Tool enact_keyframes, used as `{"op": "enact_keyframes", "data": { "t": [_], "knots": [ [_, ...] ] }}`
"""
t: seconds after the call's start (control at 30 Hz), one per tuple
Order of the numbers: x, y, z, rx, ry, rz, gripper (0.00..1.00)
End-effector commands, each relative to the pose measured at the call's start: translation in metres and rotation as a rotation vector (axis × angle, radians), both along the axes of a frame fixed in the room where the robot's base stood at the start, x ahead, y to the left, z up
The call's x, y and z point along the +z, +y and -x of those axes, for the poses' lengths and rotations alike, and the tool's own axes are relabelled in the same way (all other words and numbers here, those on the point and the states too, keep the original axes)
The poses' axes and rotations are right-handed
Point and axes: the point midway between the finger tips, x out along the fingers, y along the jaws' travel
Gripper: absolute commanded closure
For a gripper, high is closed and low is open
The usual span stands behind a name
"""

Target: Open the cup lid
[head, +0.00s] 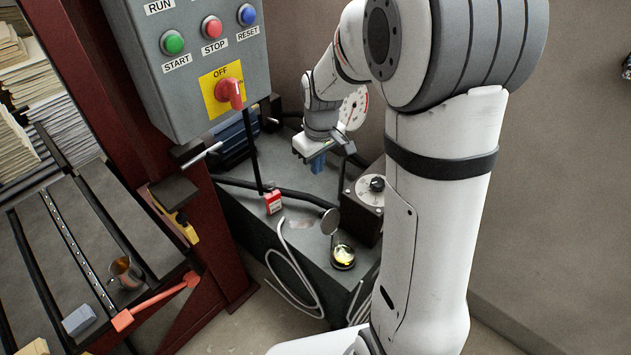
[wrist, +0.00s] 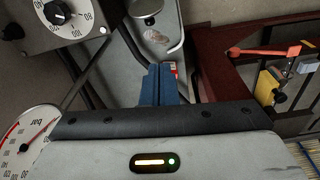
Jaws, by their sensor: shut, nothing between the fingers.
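A small round cup (head: 343,257) with a shiny yellowish inside stands on the grey machine top in the head view. A round grey lid (head: 330,221) stands raised at its back left edge, tilted up, so the cup's mouth shows open. My gripper (head: 317,163) is above the back part of the machine top, well behind the cup and apart from it. Its blue fingers (wrist: 158,86) are shut together with nothing between them.
A small red and white box (head: 273,202) stands left of the cup. A grey box with a black dial (head: 371,190) stands behind it, close to my arm. A control panel (head: 195,60) hangs at upper left. A copper mug (head: 126,272) sits on the left bench.

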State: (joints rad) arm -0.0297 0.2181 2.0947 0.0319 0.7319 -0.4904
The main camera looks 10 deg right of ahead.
Motion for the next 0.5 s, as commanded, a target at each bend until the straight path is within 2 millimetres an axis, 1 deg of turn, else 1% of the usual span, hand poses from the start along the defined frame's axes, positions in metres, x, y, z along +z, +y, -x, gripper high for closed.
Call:
{"op": "enact_keyframes", "data": {
  "t": [0.03, 0.1, 0.2, 0.33, 0.5],
  "knots": [
    [-0.031, 0.0, -0.012, 0.028, 0.018, 0.002, 1.0],
    [-0.055, 0.001, -0.024, 0.065, 0.031, 0.002, 1.0],
    [-0.08, 0.001, -0.036, 0.104, 0.045, 0.003, 1.0],
    [-0.096, 0.002, -0.043, 0.132, 0.052, 0.003, 1.0],
    [-0.111, 0.002, -0.045, 0.138, 0.057, 0.003, 1.0]
  ]
}}
